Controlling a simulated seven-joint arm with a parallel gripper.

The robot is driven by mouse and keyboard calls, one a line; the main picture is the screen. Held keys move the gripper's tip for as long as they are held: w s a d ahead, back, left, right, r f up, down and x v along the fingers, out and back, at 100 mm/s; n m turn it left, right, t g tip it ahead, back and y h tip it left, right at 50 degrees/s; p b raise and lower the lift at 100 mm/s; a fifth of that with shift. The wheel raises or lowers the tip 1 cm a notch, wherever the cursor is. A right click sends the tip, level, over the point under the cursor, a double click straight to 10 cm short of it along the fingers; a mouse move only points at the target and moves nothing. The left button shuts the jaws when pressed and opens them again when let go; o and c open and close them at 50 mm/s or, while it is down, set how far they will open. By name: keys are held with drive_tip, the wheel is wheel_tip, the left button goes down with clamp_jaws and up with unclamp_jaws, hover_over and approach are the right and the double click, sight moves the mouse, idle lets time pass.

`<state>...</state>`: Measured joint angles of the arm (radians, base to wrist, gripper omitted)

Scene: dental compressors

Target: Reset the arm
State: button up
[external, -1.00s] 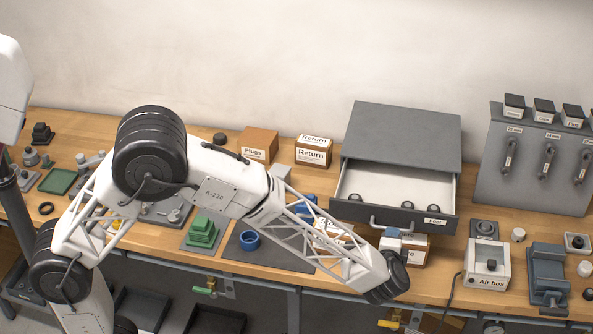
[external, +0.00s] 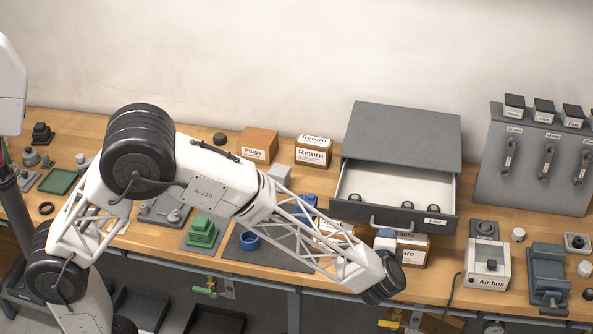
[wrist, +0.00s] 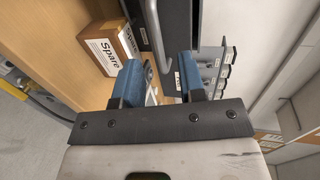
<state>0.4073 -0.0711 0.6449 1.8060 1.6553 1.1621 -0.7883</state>
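My gripper (wrist: 158,77) shows two blue fingers set apart in the wrist view, with nothing held between them. In the external view only a bit of blue finger (external: 385,233) shows past the dark wrist joint, in front of the drawer. My arm reaches across the bench from the left, bent. The open drawer (external: 395,214) of the grey cabinet (external: 405,135) holds several dark round parts. The Spare box (external: 413,252) sits just beside the gripper in the picture; it also shows in the wrist view (wrist: 104,48), left of the fingers.
The Return box (external: 313,152) and Plugs box (external: 258,145) stand at the back. The Air box (external: 487,268) and a blue-grey vise (external: 548,272) stand to the right. A grey panel with hanging tools (external: 535,165) is at the back right. A blue ring (external: 249,241) lies on a dark mat.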

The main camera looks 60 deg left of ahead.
drive_tip(key=s+a+r+n+g+h, duration=0.2)
drive_tip(key=s+a+r+n+g, duration=0.15)
drive_tip(key=s+a, duration=0.55)
drive_tip(key=s+a+r+n+g+h, duration=0.15)
drive_tip(key=s+a+r+g, duration=0.35)
drive_tip(key=s, duration=0.7)
drive_tip(key=s+n+h, duration=0.3)
drive_tip(key=s+h, duration=0.5)
drive_tip(key=s, duration=1.4)
drive_tip(key=shift+s+d+f+t, duration=0.25)
drive_tip(key=shift+t, duration=0.1)
